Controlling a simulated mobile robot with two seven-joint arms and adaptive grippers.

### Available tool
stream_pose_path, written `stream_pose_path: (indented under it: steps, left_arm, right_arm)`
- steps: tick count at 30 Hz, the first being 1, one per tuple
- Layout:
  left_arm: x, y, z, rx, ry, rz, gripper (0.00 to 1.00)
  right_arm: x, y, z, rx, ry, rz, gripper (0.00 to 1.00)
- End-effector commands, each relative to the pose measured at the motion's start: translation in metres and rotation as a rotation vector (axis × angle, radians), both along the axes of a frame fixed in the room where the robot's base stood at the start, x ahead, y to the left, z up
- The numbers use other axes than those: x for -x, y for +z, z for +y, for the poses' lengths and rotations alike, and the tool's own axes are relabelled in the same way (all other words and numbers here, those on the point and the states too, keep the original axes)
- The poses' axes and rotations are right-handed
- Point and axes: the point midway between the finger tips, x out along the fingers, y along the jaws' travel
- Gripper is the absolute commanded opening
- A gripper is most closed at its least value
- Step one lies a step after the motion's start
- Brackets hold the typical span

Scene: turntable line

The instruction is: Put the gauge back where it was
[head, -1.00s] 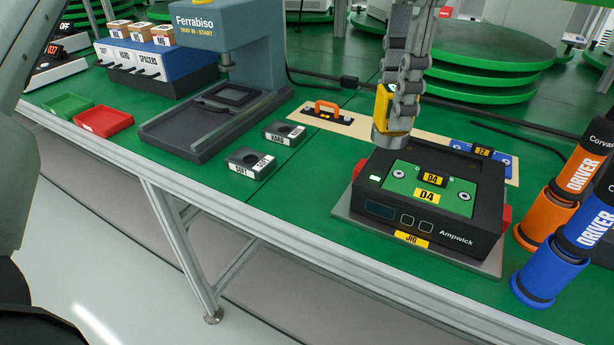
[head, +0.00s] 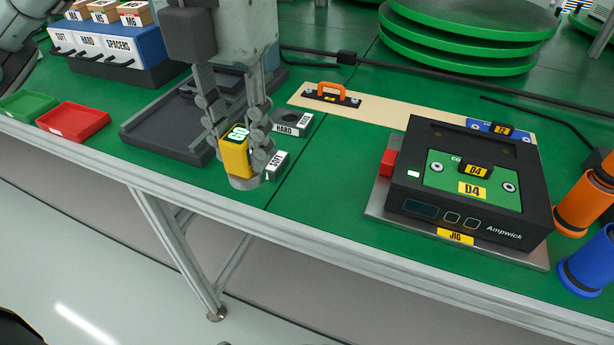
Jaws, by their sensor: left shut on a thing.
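The gauge (head: 235,158) is a yellow block with a lit green readout on top and a grey round foot. My left gripper (head: 237,135) comes down from the top of the head view and is shut on the gauge, with a finger on each side. The gauge is upright near the front edge of the green table, just left of the SOFT block (head: 277,163), which it and the finger partly hide. I cannot tell whether its foot touches the table. My right gripper is not in view.
The HARD block (head: 291,125) stands just behind. The jig (head: 465,180) with a D4 plate stands at right. Green table between is clear.

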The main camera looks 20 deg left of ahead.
Motion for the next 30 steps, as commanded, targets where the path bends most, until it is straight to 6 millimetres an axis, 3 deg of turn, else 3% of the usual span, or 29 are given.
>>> stream_pose_path:
  steps: [8,13,20,27,30]
  left_arm:
    - [-0.053,-0.037,-0.035,0.0,-0.003,0.005,0.0]
    - [-0.078,-0.054,-0.05,0.0,-0.003,0.002,0.0]
    - [-0.087,-0.067,-0.055,0.0,-0.003,0.002,0.0]
    - [-0.087,-0.099,-0.055,0.0,-0.002,0.003,0.0]
    - [-0.087,-0.102,-0.055,0.0,-0.003,0.0,0.0]
  right_arm:
    - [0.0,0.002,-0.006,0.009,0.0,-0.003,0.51]
    - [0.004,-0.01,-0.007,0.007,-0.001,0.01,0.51]
    - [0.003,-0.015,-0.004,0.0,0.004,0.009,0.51]
    - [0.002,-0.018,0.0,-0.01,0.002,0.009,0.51]
    - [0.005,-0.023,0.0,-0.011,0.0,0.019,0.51]
